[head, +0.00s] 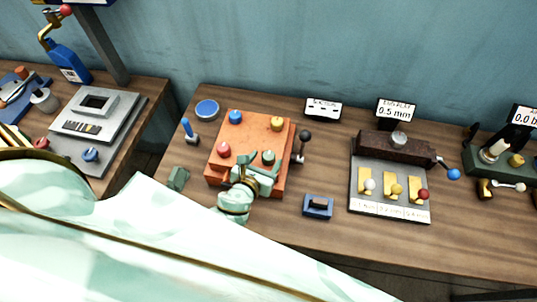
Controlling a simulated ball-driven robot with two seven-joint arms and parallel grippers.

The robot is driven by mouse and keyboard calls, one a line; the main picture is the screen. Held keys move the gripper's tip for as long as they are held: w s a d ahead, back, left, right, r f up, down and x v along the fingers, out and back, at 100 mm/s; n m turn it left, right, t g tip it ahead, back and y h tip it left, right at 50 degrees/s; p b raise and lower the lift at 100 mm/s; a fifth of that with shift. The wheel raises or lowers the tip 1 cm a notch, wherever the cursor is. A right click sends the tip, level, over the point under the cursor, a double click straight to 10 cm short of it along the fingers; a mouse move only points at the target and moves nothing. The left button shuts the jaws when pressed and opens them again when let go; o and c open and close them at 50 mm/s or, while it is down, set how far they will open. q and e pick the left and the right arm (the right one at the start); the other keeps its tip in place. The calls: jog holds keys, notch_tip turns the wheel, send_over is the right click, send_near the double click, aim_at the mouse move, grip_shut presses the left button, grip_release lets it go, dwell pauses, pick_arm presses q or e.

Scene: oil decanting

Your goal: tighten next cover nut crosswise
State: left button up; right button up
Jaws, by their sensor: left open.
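An orange-red block (250,141) lies on the wooden bench with coloured knob-like nuts on its top. A blue nut (235,117) is at the back left and a yellow nut (277,123) at the back right. My pale green left gripper (262,172) is open at the block's front right, close to the green nut. I cannot tell whether it touches that nut. The gripper hides part of the block's front. My right gripper is not in view.
A black-knobbed lever (303,145) stands right of the block. A small blue holder (318,207) and a grey unit with yellow tabs (389,188) lie further right. A blue round dish (207,109) and a green block (178,178) are on the left.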

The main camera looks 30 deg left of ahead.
aim_at(268, 157)
pick_arm(q)
jog(key=x, duration=0.3)
jog(key=shift+w+f, duration=0.1)
jog(key=shift+w, duration=0.05)
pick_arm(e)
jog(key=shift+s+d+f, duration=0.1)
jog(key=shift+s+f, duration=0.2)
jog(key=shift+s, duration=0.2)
pick_arm(q)
jog(key=c, duration=1)
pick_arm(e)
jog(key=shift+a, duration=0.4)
